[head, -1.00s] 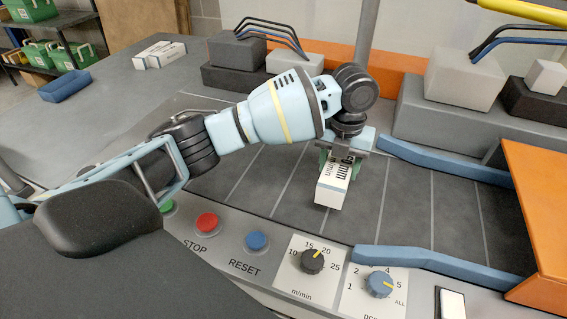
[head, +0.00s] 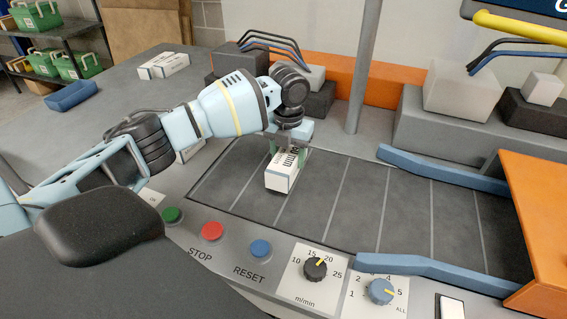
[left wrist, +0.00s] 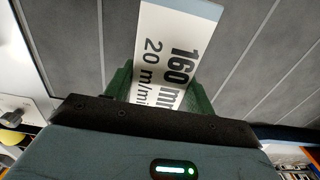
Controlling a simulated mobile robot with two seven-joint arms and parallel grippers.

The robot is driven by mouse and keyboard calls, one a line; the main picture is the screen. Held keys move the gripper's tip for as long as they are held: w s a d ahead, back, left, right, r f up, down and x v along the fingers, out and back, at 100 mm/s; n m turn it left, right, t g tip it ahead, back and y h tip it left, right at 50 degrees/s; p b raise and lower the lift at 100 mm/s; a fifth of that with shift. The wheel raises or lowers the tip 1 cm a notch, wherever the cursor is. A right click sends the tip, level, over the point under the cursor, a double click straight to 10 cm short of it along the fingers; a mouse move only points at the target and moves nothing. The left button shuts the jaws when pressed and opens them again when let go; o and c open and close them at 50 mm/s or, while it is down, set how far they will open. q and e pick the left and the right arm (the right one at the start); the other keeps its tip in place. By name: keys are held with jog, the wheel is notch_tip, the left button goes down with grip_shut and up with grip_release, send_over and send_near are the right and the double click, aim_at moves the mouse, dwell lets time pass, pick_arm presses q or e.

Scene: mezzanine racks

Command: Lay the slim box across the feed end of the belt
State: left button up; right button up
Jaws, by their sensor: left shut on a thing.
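My left gripper (head: 287,152) is shut on a slim white box (head: 281,180) with dark print. Its green fingers sit on both sides of the box. In the left wrist view the box (left wrist: 178,50) sticks out beyond the fingers (left wrist: 160,85) and shows the print "160" and "20 m/mi". The box is over the left part of the dark belt (head: 330,205), which has light cross lines. I cannot tell whether the underside of the box touches the belt. My right gripper is not in view.
Blue guide rails (head: 440,172) flank the belt toward an orange housing (head: 535,210) at right. The front panel has green, red (head: 212,231) and blue buttons and two dials (head: 315,268). More white boxes (head: 163,66) and a blue tray (head: 70,96) lie on the table at back left.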

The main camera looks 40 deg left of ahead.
aim_at(284, 152)
pick_arm(q)
jog(key=shift+a+f, duration=0.35)
jog(key=shift+f, duration=0.25)
jog(key=shift+a+f, duration=0.3)
jog(key=shift+f, duration=0.85)
jog(key=shift+f, duration=0.1)
jog(key=o, duration=1.2)
notch_tip(284, 152, up, 12)
jog(key=shift+r, duration=0.1)
jog(key=shift+d, duration=0.1)
